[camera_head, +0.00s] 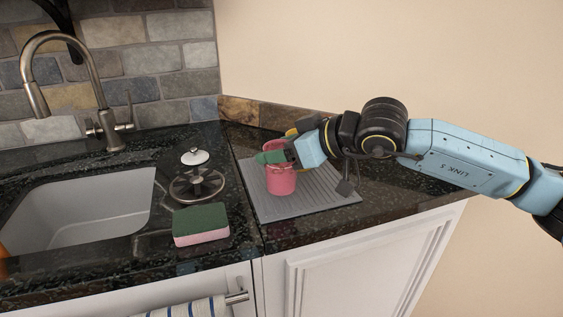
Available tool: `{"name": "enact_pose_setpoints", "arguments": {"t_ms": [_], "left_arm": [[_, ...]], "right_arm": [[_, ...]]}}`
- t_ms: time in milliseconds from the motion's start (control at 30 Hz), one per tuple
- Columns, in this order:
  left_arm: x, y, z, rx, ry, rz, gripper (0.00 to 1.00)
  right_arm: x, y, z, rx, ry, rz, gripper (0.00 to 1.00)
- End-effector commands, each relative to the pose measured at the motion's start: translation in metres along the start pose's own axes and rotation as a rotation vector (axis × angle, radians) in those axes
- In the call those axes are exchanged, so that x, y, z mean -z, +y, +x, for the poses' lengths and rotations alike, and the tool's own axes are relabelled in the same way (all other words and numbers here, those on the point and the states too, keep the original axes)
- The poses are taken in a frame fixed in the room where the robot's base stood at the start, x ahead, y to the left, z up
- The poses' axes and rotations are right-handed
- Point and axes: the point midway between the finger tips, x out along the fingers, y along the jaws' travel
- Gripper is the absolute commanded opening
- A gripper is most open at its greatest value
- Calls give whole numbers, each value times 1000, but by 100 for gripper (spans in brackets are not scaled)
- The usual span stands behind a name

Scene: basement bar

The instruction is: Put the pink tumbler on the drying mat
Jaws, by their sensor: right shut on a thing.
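The pink tumbler (281,184) appears upright at the grey drying mat (311,202), with its lower end over the ribbed surface. I cannot tell whether its base touches the mat. My right gripper (277,157) reaches in from the right and is shut on the tumbler near its rim. The gripper hides part of the rim and upper side. The mat lies flat on the dark counter to the right of the sink.
A green and pink sponge (201,225) lies left of the mat, near the counter's front edge. Behind it stands a round metal item with a white top (195,157). The sink (85,210) and faucet (103,117) are at the left. The mat's front right part is clear.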

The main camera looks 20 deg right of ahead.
Motion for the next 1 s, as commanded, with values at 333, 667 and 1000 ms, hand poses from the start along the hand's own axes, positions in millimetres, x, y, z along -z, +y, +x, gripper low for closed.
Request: {"name": "enact_pose_setpoints", "arguments": {"t_ms": [333,667,1000], "left_arm": [[9,-1,-9,2,7,-4,47],[12,0,-12,0,13,-4,47],[12,1,-12,0,13,-3,47]], "right_arm": [[-20,0,10,-1,1,0,16],[-22,0,10,-1,-1,1,71],[-22,0,10,-1,-1,1,80]]}}
